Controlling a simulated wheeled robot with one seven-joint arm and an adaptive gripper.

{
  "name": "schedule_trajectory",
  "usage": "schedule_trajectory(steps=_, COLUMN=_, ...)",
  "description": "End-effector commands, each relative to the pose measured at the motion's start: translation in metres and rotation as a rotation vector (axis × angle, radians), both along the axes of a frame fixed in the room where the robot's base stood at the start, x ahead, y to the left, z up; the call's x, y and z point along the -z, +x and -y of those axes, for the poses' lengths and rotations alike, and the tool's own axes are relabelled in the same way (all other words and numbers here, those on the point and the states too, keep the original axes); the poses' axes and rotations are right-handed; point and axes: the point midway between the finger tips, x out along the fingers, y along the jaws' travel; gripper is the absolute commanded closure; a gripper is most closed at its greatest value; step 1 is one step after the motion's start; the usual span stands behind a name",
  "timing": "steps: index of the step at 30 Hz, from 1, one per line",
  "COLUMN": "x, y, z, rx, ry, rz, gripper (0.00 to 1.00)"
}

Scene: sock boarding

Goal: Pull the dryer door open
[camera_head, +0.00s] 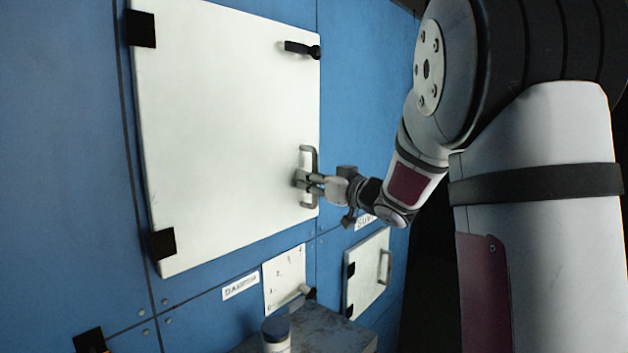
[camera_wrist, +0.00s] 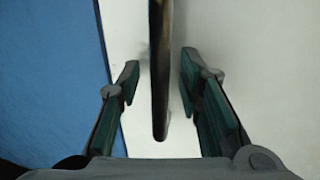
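The white dryer door (camera_head: 225,125) is large and square and looks shut against the blue front (camera_head: 60,150), with black hinges on its left edge. Its upright grey handle (camera_head: 315,160) is near the right edge. My gripper (camera_head: 303,179) is at the handle, with its fingers level. In the wrist view the handle (camera_wrist: 159,60) runs as a dark bar between the two green-padded fingers. A gap shows on each side of it, so my gripper (camera_wrist: 156,76) is open around the handle, not closed on it. The handle's lower part is partly hidden by my gripper in the head view.
A black latch (camera_head: 302,49) is at the door's upper right.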

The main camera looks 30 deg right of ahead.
Motion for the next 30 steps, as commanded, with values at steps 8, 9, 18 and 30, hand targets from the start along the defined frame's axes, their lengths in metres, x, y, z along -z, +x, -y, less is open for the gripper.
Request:
schedule_trajectory(steps=8, x=0.000, y=0.000, z=0.000, rx=0.000, ry=0.000, rz=0.000, gripper=0.83)
schedule_trajectory(steps=9, x=0.000, y=0.000, z=0.000, rx=0.000, ry=0.000, rz=0.000, gripper=0.92)
schedule_trajectory(steps=18, x=0.000, y=-0.001, z=0.000, rx=0.002, ry=0.000, rz=0.000, gripper=1.00)
schedule_trajectory(steps=30, x=-0.002, y=-0.038, z=0.008, rx=0.127, ry=0.001, rz=0.000, gripper=1.00)
